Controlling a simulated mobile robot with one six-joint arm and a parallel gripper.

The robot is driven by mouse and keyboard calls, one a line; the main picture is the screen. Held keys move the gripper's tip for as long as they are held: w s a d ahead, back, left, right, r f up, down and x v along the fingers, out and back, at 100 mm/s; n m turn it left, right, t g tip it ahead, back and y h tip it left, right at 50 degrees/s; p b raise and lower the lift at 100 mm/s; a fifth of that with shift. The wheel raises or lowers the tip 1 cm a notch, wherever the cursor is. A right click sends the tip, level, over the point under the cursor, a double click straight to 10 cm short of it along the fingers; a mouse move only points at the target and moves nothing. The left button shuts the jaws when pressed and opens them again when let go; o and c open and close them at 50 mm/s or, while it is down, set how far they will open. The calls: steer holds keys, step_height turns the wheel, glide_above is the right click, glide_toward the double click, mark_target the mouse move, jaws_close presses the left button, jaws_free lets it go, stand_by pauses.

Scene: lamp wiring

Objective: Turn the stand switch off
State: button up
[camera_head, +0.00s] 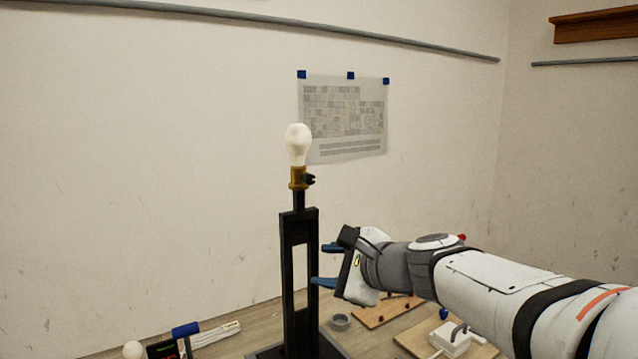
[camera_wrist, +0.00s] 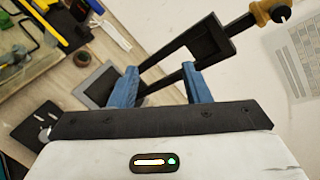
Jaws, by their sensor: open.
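The black lamp stand (camera_head: 287,280) stands upright on the table, with a brass-coloured socket (camera_head: 298,178) and a white bulb (camera_head: 298,143) on top. A small dark switch knob (camera_head: 310,180) sticks out from the socket's right side; the knob also shows in the wrist view (camera_wrist: 282,14) at the top right. I cannot tell whether the bulb is lit. My gripper (camera_head: 328,265) is open, its blue fingers pointing left at the stand's post, below the socket. In the wrist view my gripper (camera_wrist: 160,72) has the slanting post beyond its fingertips. I see nothing held; contact is unclear.
A grey tape roll (camera_head: 340,322), wooden boards (camera_head: 385,312) and a white box with a cable (camera_head: 455,340) lie on the table at right. A blue-handled tool (camera_head: 186,330) and another bulb (camera_head: 133,350) are at lower left. The wall carries a taped poster (camera_head: 345,118).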

mark_target(312, 179)
steer(key=w+d+r+m+t+p, duration=0.1)
steer(key=w+r+m+t, duration=0.5)
steer(key=r+m, duration=0.45)
steer(key=shift+n+g+y, duration=0.3)
steer(key=shift+n+g, duration=0.05)
steer(key=shift+g, duration=0.15)
steer(key=x, duration=0.3)
steer(key=p+x, duration=0.1)
steer(key=x, duration=0.2)
steer(key=r+x, duration=0.1)
steer(key=x, duration=0.2)
steer(key=shift+w+d+p, duration=0.25)
steer(key=shift+d+p, duration=0.1)
steer(key=shift+p, duration=0.05)
steer(key=shift+c, duration=0.5)
